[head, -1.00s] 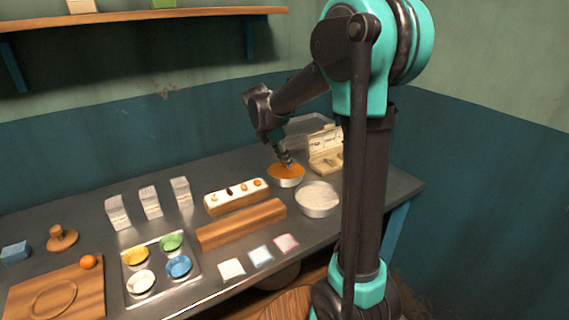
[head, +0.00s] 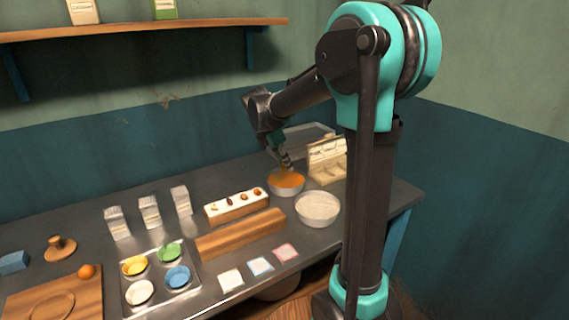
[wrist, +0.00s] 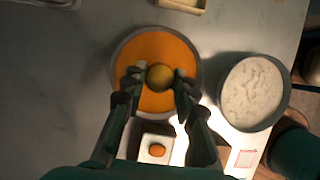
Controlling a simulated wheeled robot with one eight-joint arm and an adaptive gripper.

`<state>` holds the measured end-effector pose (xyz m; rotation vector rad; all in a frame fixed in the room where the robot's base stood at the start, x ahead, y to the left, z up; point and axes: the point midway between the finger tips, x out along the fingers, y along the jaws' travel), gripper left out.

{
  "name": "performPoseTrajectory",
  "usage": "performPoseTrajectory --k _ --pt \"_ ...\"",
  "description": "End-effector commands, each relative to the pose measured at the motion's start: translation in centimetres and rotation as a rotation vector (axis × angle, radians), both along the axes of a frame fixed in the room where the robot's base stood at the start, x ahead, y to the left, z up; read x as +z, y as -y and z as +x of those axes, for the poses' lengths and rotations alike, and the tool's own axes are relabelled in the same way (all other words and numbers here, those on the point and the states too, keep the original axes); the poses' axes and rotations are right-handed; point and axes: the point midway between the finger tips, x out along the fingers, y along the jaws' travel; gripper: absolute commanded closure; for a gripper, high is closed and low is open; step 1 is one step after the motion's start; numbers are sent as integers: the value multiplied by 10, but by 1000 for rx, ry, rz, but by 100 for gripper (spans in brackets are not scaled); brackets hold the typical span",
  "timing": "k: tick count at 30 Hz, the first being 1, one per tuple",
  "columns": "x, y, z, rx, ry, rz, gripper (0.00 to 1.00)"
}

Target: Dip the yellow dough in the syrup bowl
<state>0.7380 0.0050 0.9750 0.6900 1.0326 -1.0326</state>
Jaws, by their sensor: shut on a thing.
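The yellow dough is a small round ball (wrist: 160,77), held between the two fingertips of my gripper (wrist: 158,80) in the wrist view. Behind it is the syrup bowl, a pale round bowl (wrist: 197,62) filled with orange syrup (wrist: 150,48). In the head view my gripper (head: 286,166) points down over the syrup bowl (head: 286,190), near the syrup surface. The dough is hard to make out there. I cannot tell whether the dough touches the syrup.
A bowl of pale, speckled contents (head: 318,206) stands right of the syrup bowl. An open box (head: 328,172) is behind. A white-topped wooden block (head: 235,207) with several small pieces is left. A metal tray (head: 159,279) holds coloured bowls. Three cartons (head: 150,211) stand farther left.

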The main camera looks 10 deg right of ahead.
Motion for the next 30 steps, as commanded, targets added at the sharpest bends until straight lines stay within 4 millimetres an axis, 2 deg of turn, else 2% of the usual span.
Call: performPoseTrajectory --k 7,19,30 --pt "5 0 0 0 0 0 92" --pt "37 0 0 0 0 0 92" --pt "40 0 0 0 0 0 92"
